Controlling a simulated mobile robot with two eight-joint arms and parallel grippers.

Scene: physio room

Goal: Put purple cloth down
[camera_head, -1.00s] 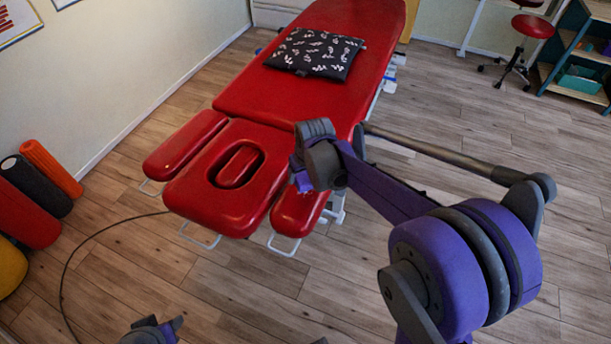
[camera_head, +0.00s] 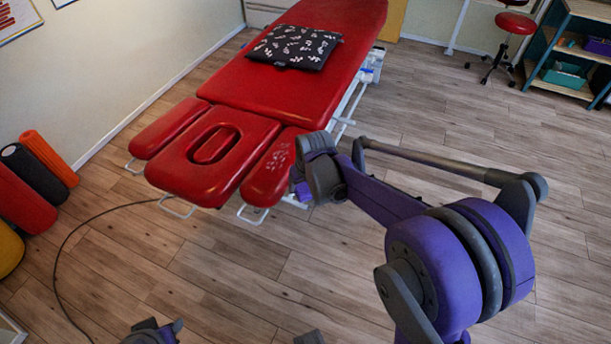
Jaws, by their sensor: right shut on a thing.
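My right gripper (camera_head: 312,172) is at the right side of the red treatment table's headrest end, seen mostly from behind. It is shut on a small purple piece, which looks like the purple cloth (camera_head: 303,191). Only a little of the cloth shows below the gripper; the rest is hidden. The cloth appears just right of the table's right armrest pad (camera_head: 270,170); I cannot tell whether it touches anything. My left gripper (camera_head: 155,332) is partly in view at the bottom edge, and its jaws cannot be made out.
The red table (camera_head: 290,90) carries a black patterned pillow (camera_head: 294,47). Foam rollers (camera_head: 48,158) stand at the left wall, and a cable (camera_head: 75,232) lies on the floor. A red stool (camera_head: 514,24) and shelf (camera_head: 560,85) are at the back right. Floor between is clear.

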